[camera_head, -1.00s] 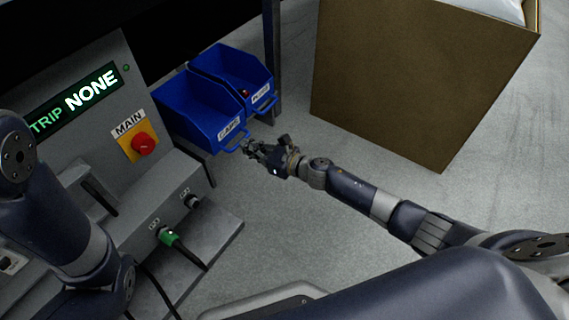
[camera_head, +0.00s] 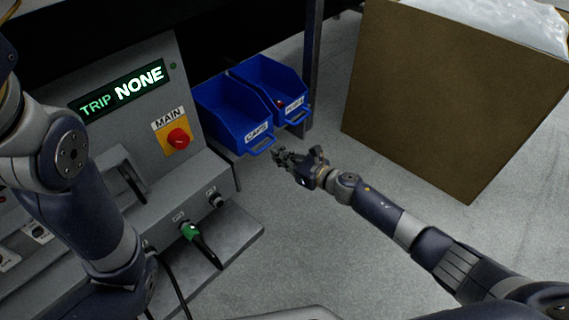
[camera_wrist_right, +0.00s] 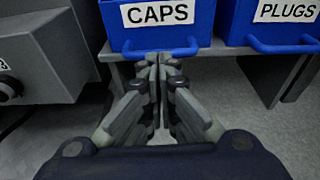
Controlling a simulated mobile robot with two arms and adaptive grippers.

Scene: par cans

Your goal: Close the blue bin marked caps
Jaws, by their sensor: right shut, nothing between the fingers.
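The blue bin marked CAPS (camera_head: 233,116) is open-topped and sits at the bench's right end, its front and handle facing my right arm. Its front also shows at the top of the right wrist view (camera_wrist_right: 184,36). My right gripper (camera_head: 279,155) is shut and empty, just in front of the CAPS handle. In the right wrist view its fingertips (camera_wrist_right: 159,62) meet at the handle's lower edge; I cannot tell whether they touch it. My left arm is at the left of the head view, with its gripper out of frame.
A blue PLUGS bin (camera_head: 274,83) with a small red item inside stands right beside the CAPS bin. A grey control panel (camera_head: 150,105) with a red MAIN knob (camera_head: 178,138) stands left. A large brown box (camera_head: 440,100) stands right. Bare floor lies between.

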